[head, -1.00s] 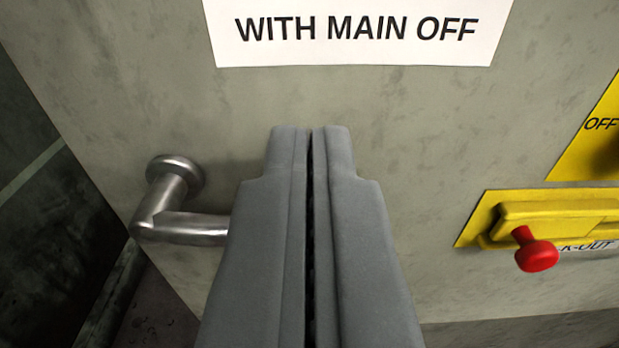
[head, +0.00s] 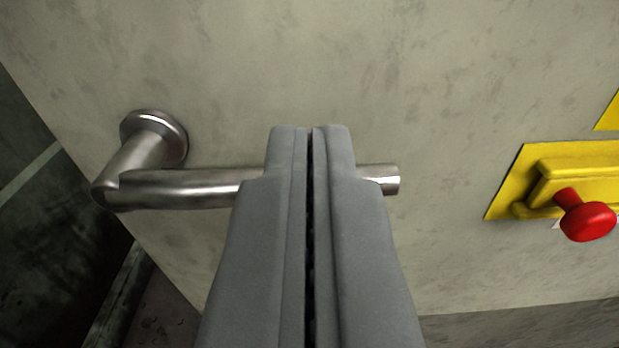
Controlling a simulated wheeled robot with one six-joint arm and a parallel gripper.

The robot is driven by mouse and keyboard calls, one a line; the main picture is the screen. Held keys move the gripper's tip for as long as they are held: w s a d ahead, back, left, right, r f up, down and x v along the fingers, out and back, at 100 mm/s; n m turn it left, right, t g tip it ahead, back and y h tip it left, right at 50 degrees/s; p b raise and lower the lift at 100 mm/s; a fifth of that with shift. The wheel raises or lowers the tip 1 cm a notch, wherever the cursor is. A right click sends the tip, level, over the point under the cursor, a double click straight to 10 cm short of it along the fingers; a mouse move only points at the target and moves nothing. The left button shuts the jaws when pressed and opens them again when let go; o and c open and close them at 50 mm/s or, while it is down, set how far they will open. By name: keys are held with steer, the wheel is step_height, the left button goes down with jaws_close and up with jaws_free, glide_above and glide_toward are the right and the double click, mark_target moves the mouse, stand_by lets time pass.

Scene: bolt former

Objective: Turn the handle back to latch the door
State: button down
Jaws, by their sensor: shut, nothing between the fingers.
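The metal lever handle (head: 180,188) is at the left of the grey door (head: 450,90) in the head view. Its round base is at the upper left and its grip runs level to the right, with the free end showing right of my gripper. My gripper (head: 311,130) is shut and empty, its fingers side by side in the middle of the view. The fingers cover part of the handle's grip. I cannot tell whether they touch it.
A yellow lock-out plate (head: 510,190) with a red knob (head: 587,221) sticks out of the door at the right. Dark surfaces lie beyond the door's left edge. The door face above the handle is clear.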

steer(key=shift+f+m, duration=0.25)
steer(key=shift+m, duration=0.15)
steer(key=a+f+m+y, duration=0.1)
steer(key=a+f+m, duration=0.4)
steer(key=m, duration=1)
step_height(320, 180, down, 4)
steer(key=shift+a+r+t, duration=0.15)
steer(key=shift+a+t, duration=0.1)
steer(key=shift+t, duration=0.05)
steer(key=shift+w+a, duration=0.1)
stand_by(0.5)
